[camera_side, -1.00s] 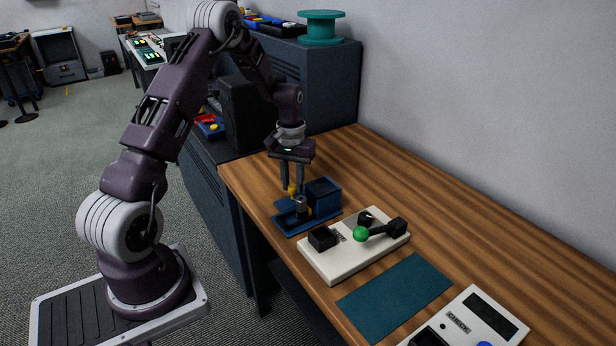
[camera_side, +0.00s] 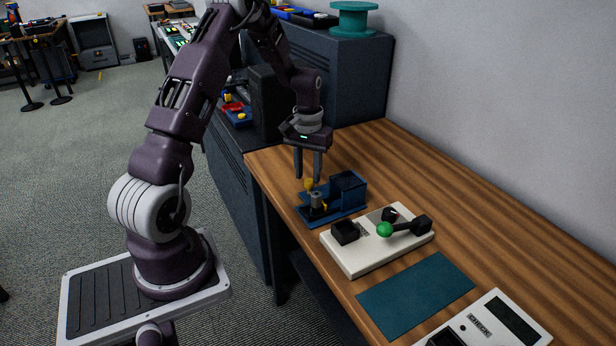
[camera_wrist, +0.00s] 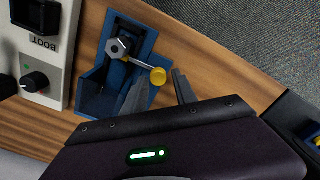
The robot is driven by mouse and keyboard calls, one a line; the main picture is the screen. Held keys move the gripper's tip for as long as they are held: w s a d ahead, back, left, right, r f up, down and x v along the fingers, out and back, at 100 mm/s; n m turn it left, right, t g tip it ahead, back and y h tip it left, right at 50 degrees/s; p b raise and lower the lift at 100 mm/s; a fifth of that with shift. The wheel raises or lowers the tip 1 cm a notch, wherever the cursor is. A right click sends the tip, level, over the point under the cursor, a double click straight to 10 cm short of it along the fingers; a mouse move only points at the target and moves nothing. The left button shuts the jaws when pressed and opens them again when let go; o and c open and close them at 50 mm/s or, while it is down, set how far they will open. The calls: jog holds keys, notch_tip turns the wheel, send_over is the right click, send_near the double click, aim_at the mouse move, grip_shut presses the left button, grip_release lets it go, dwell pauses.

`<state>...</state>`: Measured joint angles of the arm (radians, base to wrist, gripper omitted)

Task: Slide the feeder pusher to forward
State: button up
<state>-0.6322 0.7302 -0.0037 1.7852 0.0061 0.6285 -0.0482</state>
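The feeder is a dark blue base (camera_side: 333,214) with a raised box (camera_side: 348,188) at its back right. Its pusher carries a grey hex nut (camera_side: 317,199) and a yellow knob (camera_side: 308,184) on the left side. In the wrist view the nut (camera_wrist: 118,48) sits in the blue channel and the yellow knob (camera_wrist: 158,76) stands out to the right on a pale arm. My gripper (camera_side: 309,179) is above the feeder's left end, fingers apart and empty. In the wrist view the knob appears between and just beyond my fingertips (camera_wrist: 160,86); contact cannot be told.
A teal mat (camera_side: 415,295) and a white check unit (camera_side: 490,325) lie nearer the camera. The table behind the feeder is clear.

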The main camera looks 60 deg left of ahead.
notch_tip(320, 180, up, 5)
jog(key=shift+r, duration=0.1)
jog(key=s+d+r+m+t, duration=0.2)
jog(key=s+d+r+m, duration=0.25)
jog(key=d+r, duration=0.95)
jog(key=s+d+r+m+t, duration=0.1)
jog(key=s+d, duration=0.4)
jog(key=s, duration=0.3)
jog(key=s+d+r+m+t, duration=0.2)
jog(key=s+d, duration=0.4)
jog(key=s, duration=0.2)
jog(key=shift+s+t, duration=0.3)
